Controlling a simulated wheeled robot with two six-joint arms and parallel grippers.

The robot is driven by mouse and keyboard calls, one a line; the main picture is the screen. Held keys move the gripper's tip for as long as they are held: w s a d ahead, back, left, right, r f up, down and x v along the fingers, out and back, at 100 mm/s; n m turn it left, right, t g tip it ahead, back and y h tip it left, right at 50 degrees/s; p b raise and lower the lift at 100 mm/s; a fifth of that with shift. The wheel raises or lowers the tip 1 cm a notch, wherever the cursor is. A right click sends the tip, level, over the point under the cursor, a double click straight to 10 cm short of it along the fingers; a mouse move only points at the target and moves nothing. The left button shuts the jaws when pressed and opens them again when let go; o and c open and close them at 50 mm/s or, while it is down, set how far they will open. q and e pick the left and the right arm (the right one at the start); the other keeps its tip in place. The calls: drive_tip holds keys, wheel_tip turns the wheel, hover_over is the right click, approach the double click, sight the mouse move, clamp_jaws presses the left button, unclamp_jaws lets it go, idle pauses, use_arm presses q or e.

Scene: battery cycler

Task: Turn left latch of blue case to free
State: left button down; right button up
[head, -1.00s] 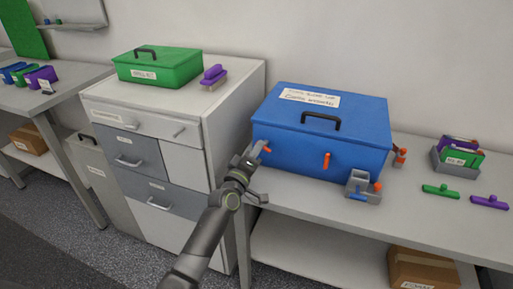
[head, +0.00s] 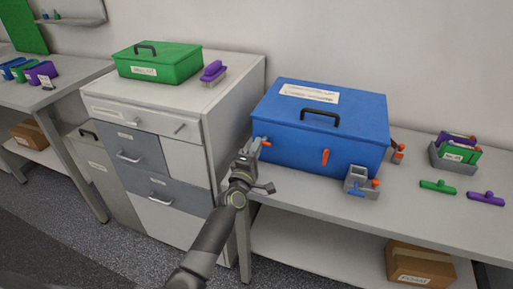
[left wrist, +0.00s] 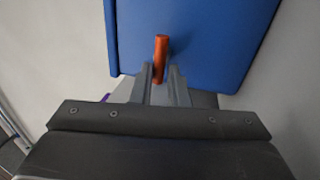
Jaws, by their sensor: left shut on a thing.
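The blue case (head: 340,137) stands closed on the table, its black handle on the lid. Its orange left latch (head: 266,143) is at the left end of the front, partly hidden by my left gripper (head: 252,150). In the left wrist view, the left latch (left wrist: 161,52) stands out between the two fingers of the left gripper (left wrist: 162,84), against the blue case front (left wrist: 200,40). The fingers are shut on the latch. The orange right latch (head: 325,157) hangs upright on the case front. My right gripper is out of view.
A grey holder with orange and blue parts (head: 357,181) stands before the case's right front. Green and purple pieces lie at right.

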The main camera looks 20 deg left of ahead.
use_arm(q)
drive_tip(key=shift+r, duration=0.15)
drive_tip(key=c, duration=1.5)
unclamp_jaws()
drive_tip(key=shift+s+f, duration=0.2)
drive_tip(key=s, duration=0.2)
drive_tip(key=s+f, duration=0.1)
drive_tip(key=s, duration=0.2)
drive_tip(key=shift+s+a+f, duration=0.1)
drive_tip(key=shift+s, duration=0.15)
drive_tip(key=shift+s+a+f+b, duration=0.1)
drive_tip(key=shift+s+f+b, duration=0.4)
drive_tip(key=shift+s, duration=1.35)
drive_tip(key=shift+s+d+f+b, duration=0.15)
drive_tip(key=shift+s+b, duration=0.8)
drive_tip(key=shift+s, duration=0.9)
drive_tip(key=shift+s+a+f+b, duration=0.25)
drive_tip(key=shift+s+b, duration=0.45)
drive_tip(key=shift+s, duration=1.15)
drive_tip(key=shift+d, duration=0.1)
